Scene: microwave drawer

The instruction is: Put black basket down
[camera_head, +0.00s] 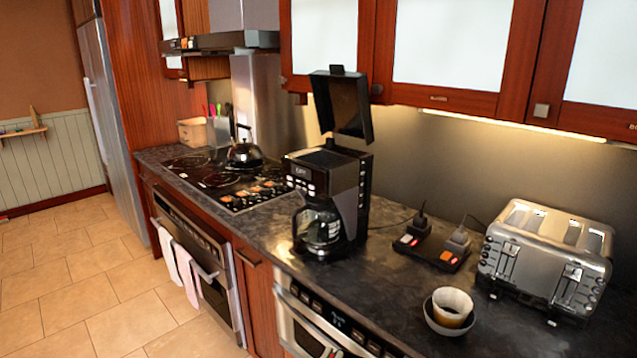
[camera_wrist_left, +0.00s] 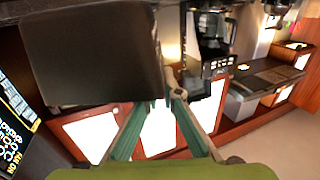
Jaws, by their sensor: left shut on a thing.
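My left gripper (camera_wrist_left: 168,100) shows in the left wrist view, its two green fingers drawn together at the tips. A large dark, square-sided thing fills the upper left of that view, close to the camera; it looks like the black basket (camera_wrist_left: 90,55). It is right beside the fingertips, and the exact contact is hard to make out. In the head view neither gripper is visible. A small dark round bowl (camera_head: 449,322) holding a white paper filter stands upright on the counter, in front of the toaster.
The coffee maker (camera_head: 325,185) stands mid-counter with its lid (camera_head: 343,103) up and a glass carafe inside. A four-slot toaster (camera_head: 545,260) and a switched power strip (camera_head: 433,246) are to its right. The kettle (camera_head: 244,150) is on the stove. Dark counter (camera_head: 385,295) is bare between coffee maker and bowl.

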